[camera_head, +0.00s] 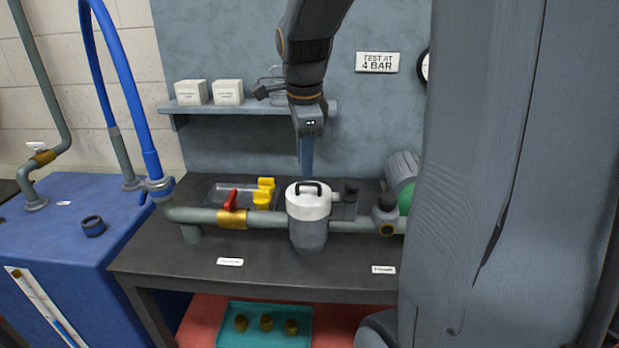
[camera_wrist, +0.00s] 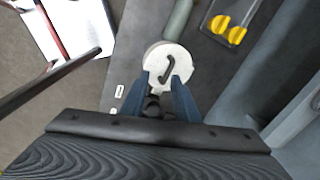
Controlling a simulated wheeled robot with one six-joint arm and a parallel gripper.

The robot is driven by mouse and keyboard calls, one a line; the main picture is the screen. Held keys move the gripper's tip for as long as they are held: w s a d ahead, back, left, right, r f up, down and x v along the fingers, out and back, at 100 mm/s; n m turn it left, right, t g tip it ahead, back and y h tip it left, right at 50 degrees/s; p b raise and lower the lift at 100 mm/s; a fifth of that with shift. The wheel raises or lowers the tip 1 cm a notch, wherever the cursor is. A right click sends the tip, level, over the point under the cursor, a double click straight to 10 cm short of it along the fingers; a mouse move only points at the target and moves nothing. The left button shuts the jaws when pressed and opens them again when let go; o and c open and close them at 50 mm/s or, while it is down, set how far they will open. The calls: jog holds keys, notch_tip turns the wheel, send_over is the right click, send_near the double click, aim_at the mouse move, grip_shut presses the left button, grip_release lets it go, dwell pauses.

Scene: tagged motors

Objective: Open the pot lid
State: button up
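The pot (camera_head: 308,230) is a grey, partly translucent cylinder set in the pipe line on the dark bench. Its white round lid (camera_head: 307,203) is on top, with a black arched handle (camera_head: 309,185). In the wrist view the lid (camera_wrist: 158,58) is below my gripper, and the handle (camera_wrist: 167,69) lies diagonally ahead of and between the blue fingertips. My gripper (camera_head: 306,174) points down just above the lid; it also shows in the wrist view (camera_wrist: 161,80). The fingers are apart with nothing held. Whether they touch the lid is unclear.
A pipe with a red-handled valve (camera_head: 231,202) runs left of the pot. Yellow parts (camera_head: 264,193) stand behind it, by a clear tray. A dark fitting (camera_head: 386,212) and a motor (camera_head: 402,176) are to the right. A shelf (camera_head: 246,107) with white boxes is behind.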

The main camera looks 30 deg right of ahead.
aim_at(310, 183)
jog(key=shift+w+d+f+m+p, duration=0.3)
jog(key=shift+d+f+m, duration=0.2)
jog(key=shift+f, duration=0.5)
jog(key=shift+w+d+f+m+p, duration=0.15)
jog(key=shift+w+d+f+m, duration=0.3)
jog(key=shift+f, duration=0.55)
jog(key=shift+w+d+f+m+p, duration=0.3)
jog(key=shift+f+m, duration=0.25)
jog(key=shift+f, duration=0.45)
grip_shut()
